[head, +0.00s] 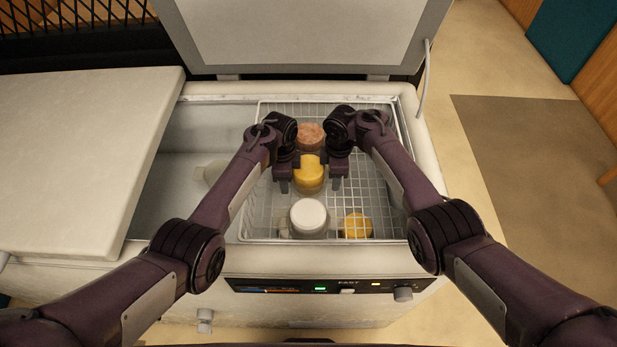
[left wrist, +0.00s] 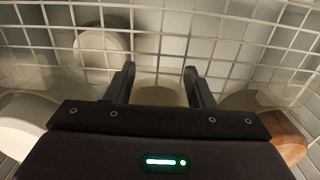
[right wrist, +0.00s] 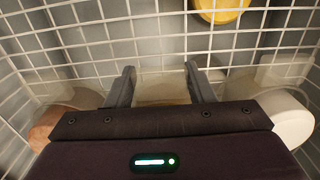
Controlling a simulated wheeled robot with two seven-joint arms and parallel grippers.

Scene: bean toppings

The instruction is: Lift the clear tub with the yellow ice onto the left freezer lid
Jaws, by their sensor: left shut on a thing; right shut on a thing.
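The clear tub with the yellow ice (head: 310,181) is in the wire basket inside the open right part of the freezer. My left gripper (head: 284,184) is at its left side and my right gripper (head: 338,180) at its right side. Each is shut on a side of this tub. A pale part of it shows between the fingers of the left gripper (left wrist: 161,85) and of the right gripper (right wrist: 161,85) in the wrist views. The exact grip is hard to make out. The left freezer lid (head: 75,145) is closed, flat and bare.
The wire basket (head: 385,165) also holds a brown-topped tub (head: 310,134) behind, a white-topped tub (head: 308,216) in front and another yellow one (head: 357,226) front right. The right lid (head: 305,32) stands open behind. The freezer's front rim (head: 330,261) is nearer me.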

